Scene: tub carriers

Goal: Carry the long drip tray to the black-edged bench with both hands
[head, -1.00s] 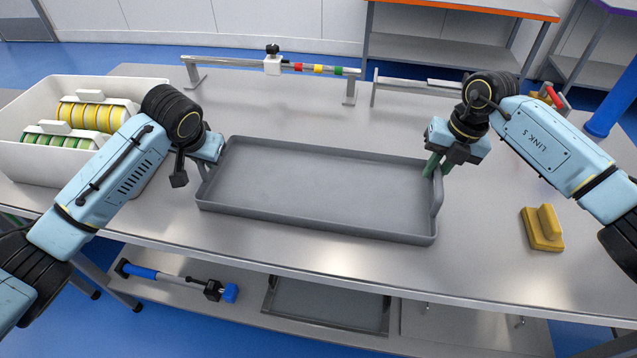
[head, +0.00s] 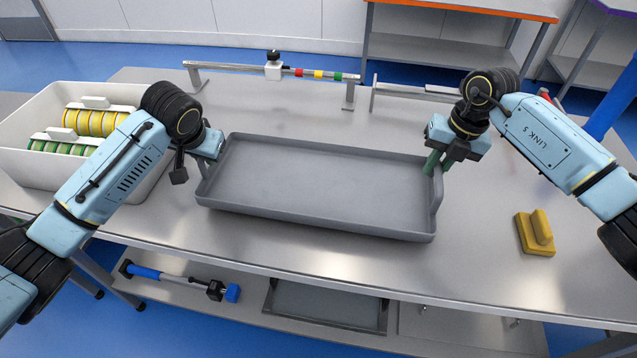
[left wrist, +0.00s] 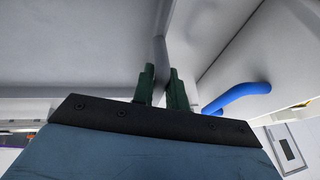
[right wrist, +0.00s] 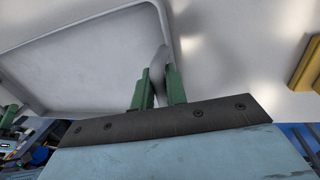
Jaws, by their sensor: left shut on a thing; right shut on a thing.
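The long drip tray (head: 320,190) is grey, shallow and empty, and lies level at the middle of the steel bench in the head view. My left gripper (head: 205,162) is at its left end, shut on the handle there; the left wrist view shows the green fingers (left wrist: 165,80) on either side of a grey bar (left wrist: 160,50). My right gripper (head: 436,163) is shut on the right end handle (head: 437,192), which also shows between the fingers in the right wrist view (right wrist: 159,65). Any gap under the tray is hard to tell. No black-edged bench is recognisable.
A white tub (head: 25,165) with yellow and green rings stands at the left. A rail with coloured bands (head: 318,75) is behind the tray. A yellow block (head: 535,233) lies at the right. Orange-edged (head: 460,8) and purple-edged (head: 615,6) benches stand beyond blue floor.

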